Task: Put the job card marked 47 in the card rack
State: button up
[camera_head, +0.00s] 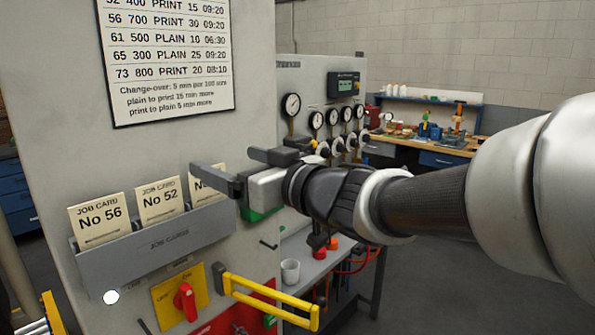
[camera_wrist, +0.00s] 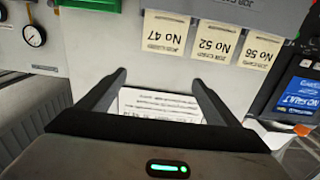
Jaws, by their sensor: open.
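The grey card rack (camera_head: 150,252), marked JOB CARDS, is fixed to a pale panel. Cards 56 (camera_head: 98,220) and 52 (camera_head: 160,201) stand in it. A third card (camera_head: 205,190) is in its right end, mostly hidden behind my gripper (camera_head: 223,161) in the head view. The wrist view shows this upside down: the card marked 47 (camera_wrist: 166,32) is in the rack (camera_wrist: 200,8) beside card 52. My gripper is open and empty, near the rack's right end, with its fingers (camera_wrist: 160,76) apart from card 47.
A printed schedule (camera_head: 168,60) hangs above the rack. Below are a red switch on a yellow plate (camera_head: 165,303) and a yellow handle (camera_head: 270,302) that sticks out. Gauges (camera_head: 317,121) line the panel behind my gripper. A cup (camera_head: 290,272) stands on a low table.

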jog(key=p+v, duration=0.1)
jog(key=v, duration=0.9)
jog(key=shift+s+d, duration=0.2)
jog(key=shift+d, duration=0.05)
jog(key=shift+r, duration=0.1)
